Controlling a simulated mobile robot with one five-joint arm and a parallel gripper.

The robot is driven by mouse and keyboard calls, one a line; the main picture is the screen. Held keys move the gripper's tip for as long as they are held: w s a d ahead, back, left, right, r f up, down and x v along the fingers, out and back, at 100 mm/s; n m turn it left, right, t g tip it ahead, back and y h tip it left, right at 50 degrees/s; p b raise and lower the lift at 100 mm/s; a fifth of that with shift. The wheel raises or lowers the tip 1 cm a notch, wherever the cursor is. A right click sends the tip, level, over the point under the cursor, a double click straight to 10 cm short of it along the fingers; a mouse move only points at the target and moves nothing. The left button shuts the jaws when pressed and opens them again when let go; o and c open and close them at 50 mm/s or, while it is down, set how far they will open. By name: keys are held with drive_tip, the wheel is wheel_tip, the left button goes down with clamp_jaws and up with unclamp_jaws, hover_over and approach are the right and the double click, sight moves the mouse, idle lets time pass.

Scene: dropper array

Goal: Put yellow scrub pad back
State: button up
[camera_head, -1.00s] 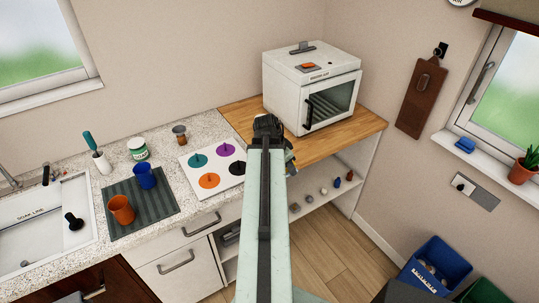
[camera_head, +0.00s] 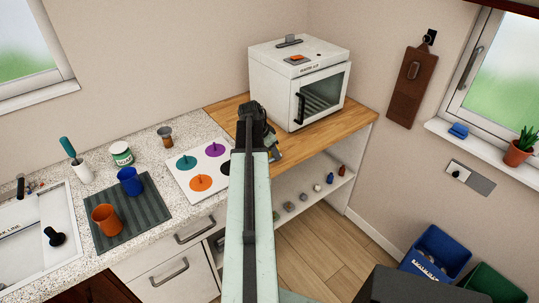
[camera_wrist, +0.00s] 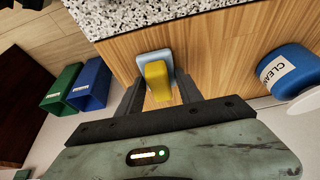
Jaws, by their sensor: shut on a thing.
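The yellow scrub pad (camera_wrist: 158,82) shows in the wrist view between the two dark fingers of my gripper (camera_wrist: 162,88). My gripper is shut on it. A pale blue block-like thing (camera_wrist: 153,60) lies directly beyond the pad, against the wooden surface (camera_wrist: 215,45); I cannot tell whether the pad touches it. In the head view my gripper (camera_head: 272,150) is at the front edge of the wooden counter (camera_head: 230,103), mostly hidden behind my own arm. The pad cannot be made out there.
A white oven (camera_head: 300,80) stands on the wooden counter. A white board with coloured discs (camera_head: 188,188) lies to the left. Small items stand on the shelf (camera_head: 300,203) below. A blue bottle marked CLEAN (camera_wrist: 288,68) is right in the wrist view. Blue (camera_head: 438,252) and green (camera_head: 490,285) bins stand at lower right.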

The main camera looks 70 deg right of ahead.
drive_tip(key=shift+w+a+r, duration=0.1)
drive_tip(key=shift+w, duration=0.2)
drive_tip(key=shift+f, duration=0.2)
drive_tip(key=o, duration=1.2)
drive_tip(key=shift+r+p, duration=0.4)
drive_tip(key=shift+r, duration=0.1)
drive_tip(key=p+v, duration=1)
drive_tip(key=v, duration=0.1)
drive_tip(key=shift+a+r, duration=0.15)
drive_tip(key=shift+r, duration=0.05)
